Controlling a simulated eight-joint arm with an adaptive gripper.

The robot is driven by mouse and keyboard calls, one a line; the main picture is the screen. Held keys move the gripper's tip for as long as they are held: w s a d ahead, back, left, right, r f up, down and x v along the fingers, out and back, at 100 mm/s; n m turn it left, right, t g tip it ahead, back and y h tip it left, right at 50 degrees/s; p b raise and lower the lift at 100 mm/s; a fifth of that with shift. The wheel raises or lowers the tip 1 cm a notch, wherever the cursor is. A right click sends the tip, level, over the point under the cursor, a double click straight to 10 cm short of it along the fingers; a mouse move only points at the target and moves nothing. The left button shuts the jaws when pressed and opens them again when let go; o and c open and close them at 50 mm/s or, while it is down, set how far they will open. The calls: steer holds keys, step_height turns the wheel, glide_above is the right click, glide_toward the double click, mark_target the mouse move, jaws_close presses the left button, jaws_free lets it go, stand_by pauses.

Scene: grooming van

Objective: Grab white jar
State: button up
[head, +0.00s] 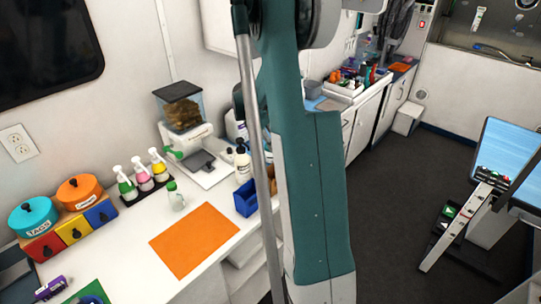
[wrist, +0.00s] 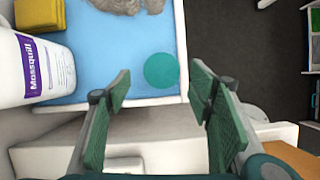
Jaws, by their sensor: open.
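In the wrist view, a large white container (wrist: 28,68) with a purple "Mossquill" label lies across the left edge of the picture, partly cut off. It is the only large white vessel there; I cannot tell whether it is the white jar. My gripper (wrist: 160,88) is open, with nothing between its green-padded fingers. The container is to the left of the fingers and apart from them. In the head view, white bottles (head: 242,165) stand on the counter just left of my arm, which hides part of that area. My gripper cannot be made out there.
The wrist view shows a blue surface (wrist: 110,60) with a teal disc (wrist: 161,71), a yellow block (wrist: 40,14) and a grey fluffy thing.

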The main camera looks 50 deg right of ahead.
steer(key=shift+f, duration=0.2)
steer(key=shift+b+x, duration=0.65)
steer(key=shift+x, duration=1.9)
steer(key=shift+s+d, duration=0.1)
steer(key=shift+s, duration=0.05)
steer(key=shift+c, duration=0.5)
steer(key=c, duration=0.9)
steer(key=shift+r, duration=0.1)
steer(key=shift+r+p, duration=1)
steer(key=shift+r, duration=4)
